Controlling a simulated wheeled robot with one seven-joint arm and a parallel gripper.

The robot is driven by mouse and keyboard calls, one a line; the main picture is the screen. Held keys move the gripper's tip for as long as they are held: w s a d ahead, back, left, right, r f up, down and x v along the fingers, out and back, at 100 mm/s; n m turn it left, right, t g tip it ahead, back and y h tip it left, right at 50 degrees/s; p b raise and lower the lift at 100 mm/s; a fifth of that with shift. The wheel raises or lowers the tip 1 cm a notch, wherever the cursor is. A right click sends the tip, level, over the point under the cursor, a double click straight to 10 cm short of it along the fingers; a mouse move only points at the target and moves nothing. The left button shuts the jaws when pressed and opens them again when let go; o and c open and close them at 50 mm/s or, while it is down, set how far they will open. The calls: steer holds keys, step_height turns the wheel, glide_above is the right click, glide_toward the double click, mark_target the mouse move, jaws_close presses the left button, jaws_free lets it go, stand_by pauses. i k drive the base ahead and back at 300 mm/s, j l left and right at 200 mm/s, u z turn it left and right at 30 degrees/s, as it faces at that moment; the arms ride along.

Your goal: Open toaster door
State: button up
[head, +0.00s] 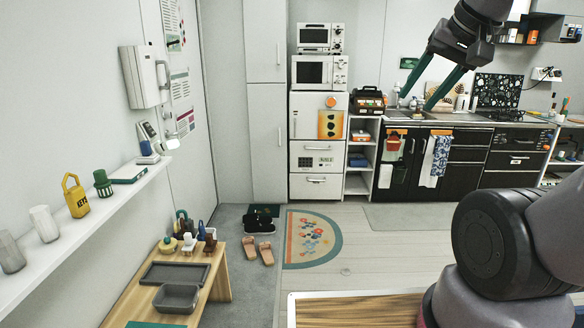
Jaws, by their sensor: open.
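A small white toaster oven (314,36) with a dark door window stands at the top of a white stack against the back wall. Its door looks shut, and its controls are on the right side. A larger white oven or microwave (319,72) sits right below it, also shut. Which of the two is the toaster is not fully certain from here. My gripper (416,102) has two green fingers spread apart, pointing down, with nothing between them. It appears in the air to the right of both appliances and apart from them.
A kitchen counter (452,119) with dark fronts runs to the right. A low wooden bench (219,282) and a shelf (78,226) stand left. Shoes (259,253) and a half-round rug (312,238) lie on the otherwise open floor.

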mark_target(308, 35)
steer(key=i, duration=2.05)
